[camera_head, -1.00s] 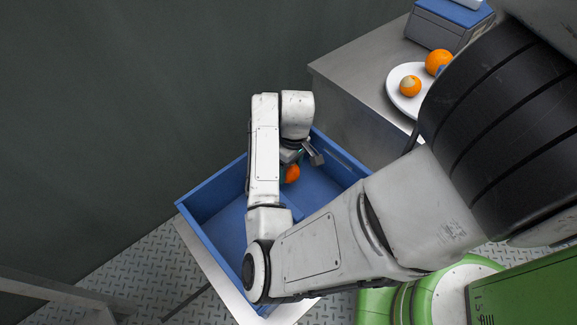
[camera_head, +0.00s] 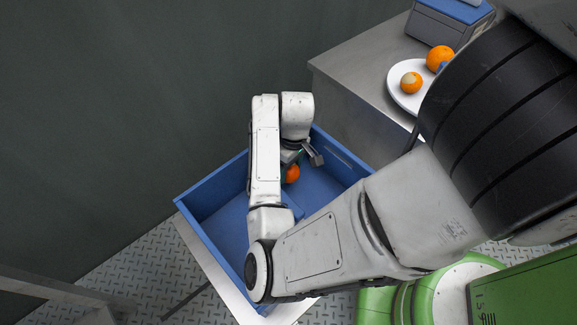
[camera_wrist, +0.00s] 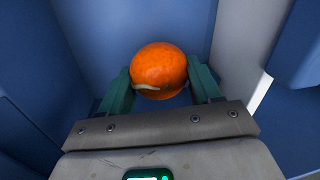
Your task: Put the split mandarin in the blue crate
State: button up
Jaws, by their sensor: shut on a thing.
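The split mandarin (camera_wrist: 158,68) is orange with a pale split along its lower side in the wrist view. My gripper (camera_wrist: 160,88) is shut on it, with a green finger at each side. In the head view the mandarin (camera_head: 292,173) shows partly below my gripper (camera_head: 297,160), inside the outline of the blue crate (camera_head: 212,188). Blue crate walls (camera_wrist: 95,30) surround the mandarin in the wrist view. Whether the mandarin touches the crate floor I cannot tell. My arm hides part of the crate.
A metal counter (camera_head: 350,68) stands behind and right of the crate. On it a white plate (camera_head: 397,98) bears a pale-topped orange fruit (camera_head: 411,83) and another orange (camera_head: 439,58). A blue-grey device (camera_head: 436,25) stands behind them. A dark wall (camera_head: 120,90) rises at the left.

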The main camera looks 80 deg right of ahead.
jog(key=shift+f+b, duration=0.45)
jog(key=shift+f, duration=0.55)
jog(key=o, duration=1.2)
jog(key=shift+r, duration=0.1)
jog(key=r+p, duration=0.1)
jog(key=r, duration=0.2)
jog(key=d+r+p, duration=0.1)
jog(key=r+p, duration=0.1)
jog(key=r, duration=0.2)
jog(key=r+p, duration=0.1)
jog(key=r, duration=0.2)
jog(key=shift+s+d+r+p, duration=0.2)
jog(key=shift+s+r+p, duration=0.05)
jog(key=shift+s+p, duration=0.1)
